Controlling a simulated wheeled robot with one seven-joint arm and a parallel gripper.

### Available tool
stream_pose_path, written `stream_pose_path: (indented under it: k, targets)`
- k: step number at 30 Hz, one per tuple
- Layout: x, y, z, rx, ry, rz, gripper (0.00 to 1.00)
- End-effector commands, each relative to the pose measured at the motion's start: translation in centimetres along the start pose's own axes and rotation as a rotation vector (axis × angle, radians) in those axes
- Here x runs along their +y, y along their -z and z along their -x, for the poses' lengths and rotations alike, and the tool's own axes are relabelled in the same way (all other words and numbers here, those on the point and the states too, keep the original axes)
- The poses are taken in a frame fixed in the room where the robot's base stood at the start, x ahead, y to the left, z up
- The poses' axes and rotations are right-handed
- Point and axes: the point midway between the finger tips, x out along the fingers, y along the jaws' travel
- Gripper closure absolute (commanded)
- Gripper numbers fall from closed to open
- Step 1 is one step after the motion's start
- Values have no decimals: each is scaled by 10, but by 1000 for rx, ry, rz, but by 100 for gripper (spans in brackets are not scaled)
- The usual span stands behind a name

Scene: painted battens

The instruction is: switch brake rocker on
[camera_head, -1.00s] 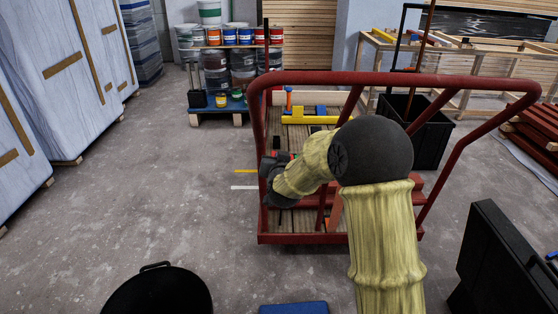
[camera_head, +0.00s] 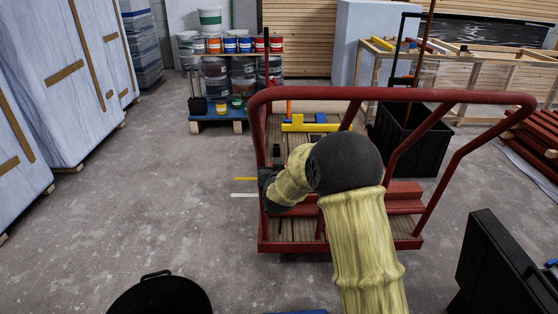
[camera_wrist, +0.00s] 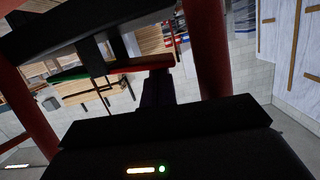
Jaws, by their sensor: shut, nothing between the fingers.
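The brake rocker shows in the wrist view as a thin bar with a green part (camera_wrist: 70,74) and a red part (camera_wrist: 138,65), among dark pieces between two red posts. In the head view it is mostly hidden by my arm and wrist at the left side of the red cart (camera_head: 340,246). My gripper (camera_wrist: 157,88) is dark, shut and empty, and its tip overlaps the red part in the wrist view; I cannot tell whether they touch. In the head view my gripper's black body (camera_head: 268,178) is at the cart's left post, its fingertips unclear.
The cart's red tube handle (camera_head: 400,95) arches around my arm. A yellow and blue piece (camera_head: 310,126) lies on its plank deck. A black bin (camera_head: 425,140) stands behind right, a black case (camera_head: 500,265) front right, and a black bucket (camera_head: 160,295) front left. The floor at left is clear.

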Motion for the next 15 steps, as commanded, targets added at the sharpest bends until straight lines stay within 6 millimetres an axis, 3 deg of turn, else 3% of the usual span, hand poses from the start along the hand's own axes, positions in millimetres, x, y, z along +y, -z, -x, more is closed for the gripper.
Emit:
stream_pose_path:
  k: [15]
  targets:
    - [-7, -17, -3, -3, -73, 303, 100]
